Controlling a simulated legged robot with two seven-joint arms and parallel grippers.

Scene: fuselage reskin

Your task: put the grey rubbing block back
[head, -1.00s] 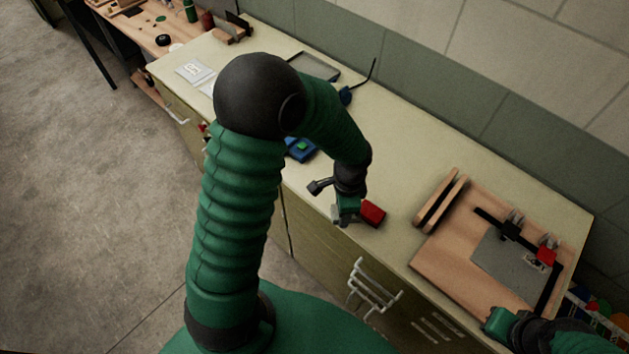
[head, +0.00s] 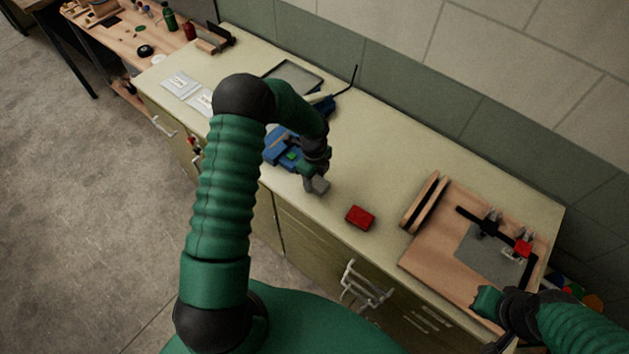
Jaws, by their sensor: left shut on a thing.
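The grey rubbing block (head: 318,186) is at the tip of my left gripper (head: 311,176), which is shut on it. The block is over the front part of the pale worktop; I cannot tell whether it touches the surface. A blue holder (head: 275,155) with a green part lies just left of the gripper, partly hidden by my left arm. My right gripper (head: 487,300) is at the front edge of the wooden board at the lower right; its fingers are too small to read.
A red block (head: 360,217) lies alone on the worktop (head: 400,150). The wooden board (head: 430,262) carries a grey sheet (head: 485,252), black strips and clamps. A dark tray (head: 294,76) and white packets (head: 180,84) lie farther left. The worktop behind the red block is clear.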

